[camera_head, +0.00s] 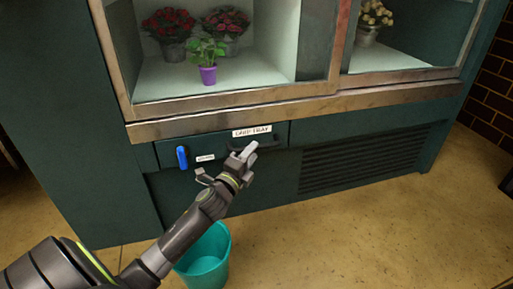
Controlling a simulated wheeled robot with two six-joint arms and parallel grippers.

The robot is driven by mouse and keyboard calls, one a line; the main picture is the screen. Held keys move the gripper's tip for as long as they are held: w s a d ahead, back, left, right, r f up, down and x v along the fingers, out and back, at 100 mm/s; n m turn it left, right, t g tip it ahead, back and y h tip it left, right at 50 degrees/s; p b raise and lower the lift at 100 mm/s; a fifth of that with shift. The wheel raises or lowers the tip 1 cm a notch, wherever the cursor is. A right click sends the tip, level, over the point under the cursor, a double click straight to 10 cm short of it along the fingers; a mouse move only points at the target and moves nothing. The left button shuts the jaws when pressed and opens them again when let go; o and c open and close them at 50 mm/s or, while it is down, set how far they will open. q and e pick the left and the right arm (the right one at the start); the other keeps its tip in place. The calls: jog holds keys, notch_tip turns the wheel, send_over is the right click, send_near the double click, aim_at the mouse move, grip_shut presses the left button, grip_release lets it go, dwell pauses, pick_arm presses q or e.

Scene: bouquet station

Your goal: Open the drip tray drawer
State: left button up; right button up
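The drip tray drawer (220,143) is a dark green front low in the cabinet, below the metal sill. It looks closed, flush with the cabinet. A white label (252,131) reading "DRIP TRAY" sits at its top, above a dark handle (270,142). A blue upright lever (182,157) and a small white label (205,158) are on its left part. My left gripper (226,161) is in front of the drawer with its fingers spread and nothing between them. One finger overlaps the handle in the picture; I cannot tell if they touch. My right gripper is not in view.
A teal bucket (205,262) stands on the floor below the drawer, partly behind my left arm. Above, the glass case holds potted flowers, including a purple pot (208,75). A vent grille (365,160) is to the right. The floor at right is clear.

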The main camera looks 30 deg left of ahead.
pick_arm(q)
jog(key=shift+w+a+r, duration=0.1)
jog(key=shift+w, duration=0.8)
jog(key=shift+w+a+r, duration=0.1)
jog(key=shift+w, duration=0.75)
jog(key=shift+c, duration=0.4)
grip_shut()
